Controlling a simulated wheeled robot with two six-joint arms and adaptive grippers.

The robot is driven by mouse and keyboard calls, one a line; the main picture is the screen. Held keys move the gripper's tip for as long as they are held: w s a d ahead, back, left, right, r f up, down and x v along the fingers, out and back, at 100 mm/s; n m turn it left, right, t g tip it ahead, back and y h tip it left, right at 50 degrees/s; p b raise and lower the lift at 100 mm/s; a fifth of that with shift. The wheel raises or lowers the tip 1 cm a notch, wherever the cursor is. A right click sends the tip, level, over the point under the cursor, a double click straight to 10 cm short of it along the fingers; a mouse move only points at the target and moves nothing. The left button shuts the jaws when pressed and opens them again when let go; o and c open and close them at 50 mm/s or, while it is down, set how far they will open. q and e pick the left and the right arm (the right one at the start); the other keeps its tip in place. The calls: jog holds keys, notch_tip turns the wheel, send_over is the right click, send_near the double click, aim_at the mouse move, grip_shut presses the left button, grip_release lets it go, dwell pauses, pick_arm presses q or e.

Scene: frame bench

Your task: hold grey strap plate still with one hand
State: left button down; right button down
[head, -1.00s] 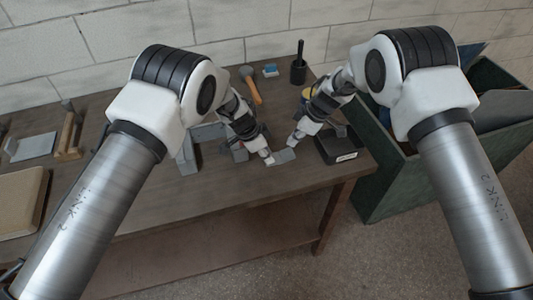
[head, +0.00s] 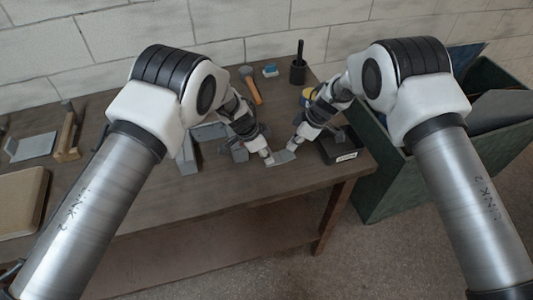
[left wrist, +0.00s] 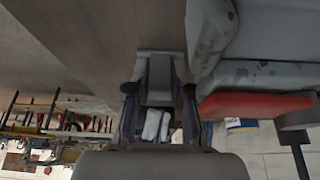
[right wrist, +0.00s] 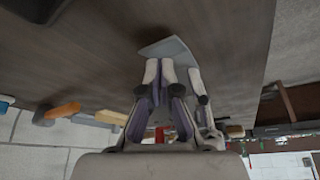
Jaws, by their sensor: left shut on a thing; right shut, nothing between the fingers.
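The grey strap plate (head: 284,157) is a small flat grey piece near the front right of the bench. My left gripper (head: 267,157) is shut on it at its left end. In the left wrist view the plate (left wrist: 159,66) shows between the left fingers. My right gripper (head: 292,146) is shut and empty, just above the plate's far edge. In the right wrist view the right fingertips (right wrist: 165,68) are together, with the plate (right wrist: 172,46) just beyond them. I cannot tell whether they touch it.
A black tray (head: 342,155) stands just right of the plate, with a green bin (head: 385,190) beyond the bench. Grey frame parts (head: 187,160) lie left of my left gripper. The front bench edge is clear.

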aim_at(290, 153)
jog(key=shift+f, duration=1.15)
dwell(0.5)
jog(key=shift+s+f, duration=0.15)
jog(key=shift+f, duration=0.3)
jog(key=shift+r, duration=4.15)
pick_arm(q)
jog(key=c, duration=0.9)
grip_release()
jog(key=shift+c, duration=0.2)
pick_arm(e)
jog(key=shift+w, duration=0.2)
pick_arm(q)
jog(key=shift+f, duration=0.1)
